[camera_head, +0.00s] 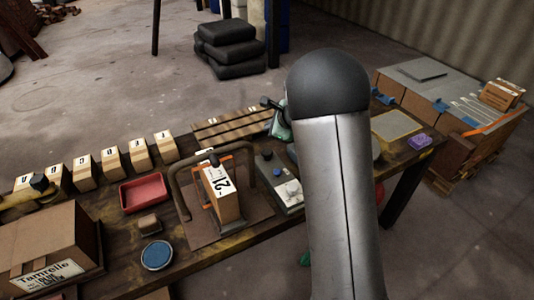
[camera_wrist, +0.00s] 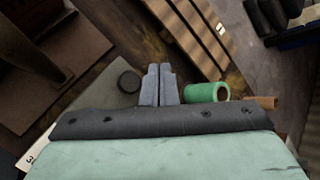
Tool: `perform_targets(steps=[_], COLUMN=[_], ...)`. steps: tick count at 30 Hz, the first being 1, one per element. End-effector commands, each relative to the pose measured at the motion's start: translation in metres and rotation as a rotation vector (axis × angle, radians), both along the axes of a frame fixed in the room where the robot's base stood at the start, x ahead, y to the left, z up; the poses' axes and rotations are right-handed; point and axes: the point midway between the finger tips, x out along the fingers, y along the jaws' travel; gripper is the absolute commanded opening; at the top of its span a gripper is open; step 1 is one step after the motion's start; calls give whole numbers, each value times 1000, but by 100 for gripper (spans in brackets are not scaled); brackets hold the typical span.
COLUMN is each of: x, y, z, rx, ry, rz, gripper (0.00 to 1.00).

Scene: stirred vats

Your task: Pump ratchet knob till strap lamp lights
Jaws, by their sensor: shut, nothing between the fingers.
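My gripper (camera_wrist: 159,70) is shut and empty in the wrist view, its fingers just right of a dark round knob (camera_wrist: 129,82) and apart from it in the picture. I cannot tell which part is the ratchet knob or the strap lamp. My arm hides part of the bench; the fingertips are hidden in the head view.
A slatted wooden rack (camera_head: 232,127) is behind the panel. A red tray (camera_head: 142,192), a blue round dish (camera_head: 156,255) and several small lettered cartons stand left. A large carton (camera_head: 45,245) fills the front left.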

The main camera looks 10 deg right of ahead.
Motion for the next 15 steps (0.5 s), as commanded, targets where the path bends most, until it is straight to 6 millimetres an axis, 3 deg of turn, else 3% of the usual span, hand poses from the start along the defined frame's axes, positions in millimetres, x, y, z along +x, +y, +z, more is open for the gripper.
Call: perform_targets(steps=[9, 15], x=[0, 0], y=[0, 0], z=[-50, -72], rx=[-2, -1], ry=[1, 0], rz=[1, 1], gripper=[0, 0])
